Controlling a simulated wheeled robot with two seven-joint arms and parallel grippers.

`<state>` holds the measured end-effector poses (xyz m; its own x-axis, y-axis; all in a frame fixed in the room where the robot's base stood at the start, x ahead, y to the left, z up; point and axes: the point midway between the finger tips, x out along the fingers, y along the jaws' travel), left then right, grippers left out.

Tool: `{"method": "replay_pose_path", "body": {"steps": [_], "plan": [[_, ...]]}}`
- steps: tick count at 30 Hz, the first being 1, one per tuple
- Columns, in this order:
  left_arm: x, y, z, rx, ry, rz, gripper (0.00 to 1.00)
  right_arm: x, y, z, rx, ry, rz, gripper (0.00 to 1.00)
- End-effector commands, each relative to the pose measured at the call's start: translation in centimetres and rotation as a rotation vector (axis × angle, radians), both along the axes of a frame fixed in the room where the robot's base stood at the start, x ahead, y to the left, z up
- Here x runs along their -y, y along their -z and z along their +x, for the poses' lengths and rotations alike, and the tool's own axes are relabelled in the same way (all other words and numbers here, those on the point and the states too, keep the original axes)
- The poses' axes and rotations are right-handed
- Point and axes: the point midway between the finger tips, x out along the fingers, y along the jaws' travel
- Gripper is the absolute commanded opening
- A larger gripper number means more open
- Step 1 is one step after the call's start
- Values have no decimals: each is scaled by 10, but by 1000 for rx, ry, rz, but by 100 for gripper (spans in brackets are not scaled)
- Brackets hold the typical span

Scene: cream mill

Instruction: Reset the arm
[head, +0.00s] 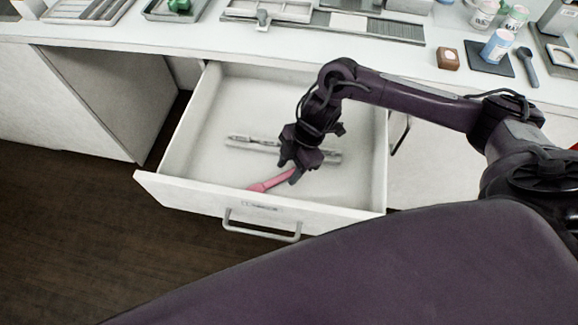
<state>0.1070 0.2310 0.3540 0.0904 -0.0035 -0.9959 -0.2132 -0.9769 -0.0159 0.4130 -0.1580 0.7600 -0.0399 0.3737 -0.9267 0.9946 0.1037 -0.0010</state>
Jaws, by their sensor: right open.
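My right arm comes in from the right and reaches down into an open white drawer (345,204). My right gripper (296,172) is open inside the drawer, just above or at a pink long tool (268,184). The pink tool lies slanted in the drawer, and its upper right end is partly hidden by the gripper. I cannot tell whether the fingers touch it. A thin grey metal item (250,142) lies behind the gripper in the drawer, partly covered by it. My left gripper is not in view.
The drawer's handle (262,232) faces front. A white counter (215,37) above holds trays, a blue-and-white can (497,46) on a dark mat (478,62), a small wooden block (448,59) and a dark spoon-like tool (527,68). Dark wooden floor (60,235) lies left.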

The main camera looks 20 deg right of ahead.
Motion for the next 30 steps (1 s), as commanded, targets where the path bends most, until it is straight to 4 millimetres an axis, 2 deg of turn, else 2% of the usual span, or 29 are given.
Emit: {"method": "replay_pose_path", "body": {"steps": [12, 16, 23, 26, 29, 30], "plan": [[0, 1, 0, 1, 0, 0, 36, 24, -59, 3, 3, 0, 0, 42], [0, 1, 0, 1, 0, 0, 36, 28, -68, 3, 2, 0, -1, 42], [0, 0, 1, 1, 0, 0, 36, 28, -70, 3, 1, 0, -1, 42], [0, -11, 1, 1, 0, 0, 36, 28, -81, 3, 1, -1, 0, 42], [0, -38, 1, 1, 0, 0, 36, 28, -108, 4, 2, 0, 0, 42], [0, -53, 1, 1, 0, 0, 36, 28, -122, 4, 2, 0, 0, 42]]}}
